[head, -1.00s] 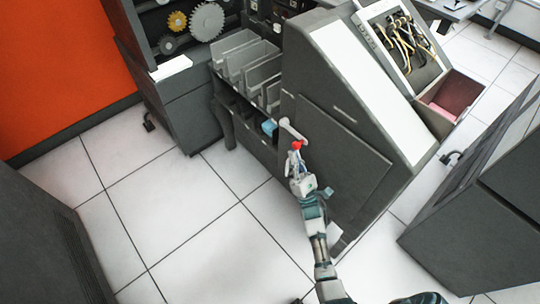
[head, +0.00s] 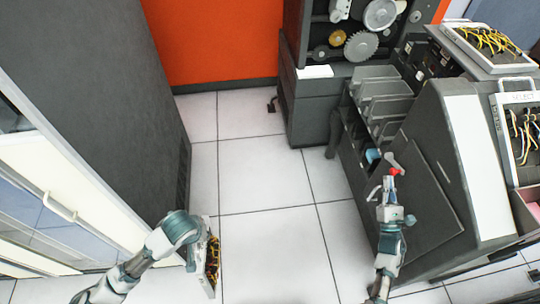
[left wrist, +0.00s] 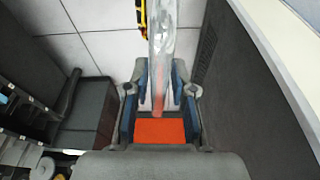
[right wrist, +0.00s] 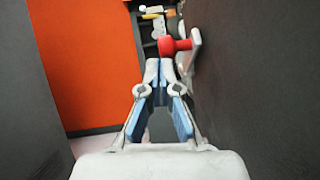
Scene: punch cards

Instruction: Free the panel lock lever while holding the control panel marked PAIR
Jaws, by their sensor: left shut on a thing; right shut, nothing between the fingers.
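The lock lever with its red knob (head: 394,172) is on the side of the dark grey machine. The knob also shows in the right wrist view (right wrist: 170,46), with the pale lever bar (right wrist: 195,46) beside it. My right gripper (head: 388,185) is shut and empty, its fingertips just below the knob; I cannot tell whether they touch it. A control panel (head: 212,262) with yellow wires hangs nearly edge-on from my left gripper (left wrist: 160,80). That gripper is shut on a pale bar, apparently the panel's handle. Its marking is not readable.
The dark machine (head: 432,190) has open card slots and a second wired panel marked SELECT (head: 520,97). A tall dark cabinet (head: 110,90) stands at left, with a white-framed door and handle (head: 60,208). Tiled floor (head: 265,250) is free between them.

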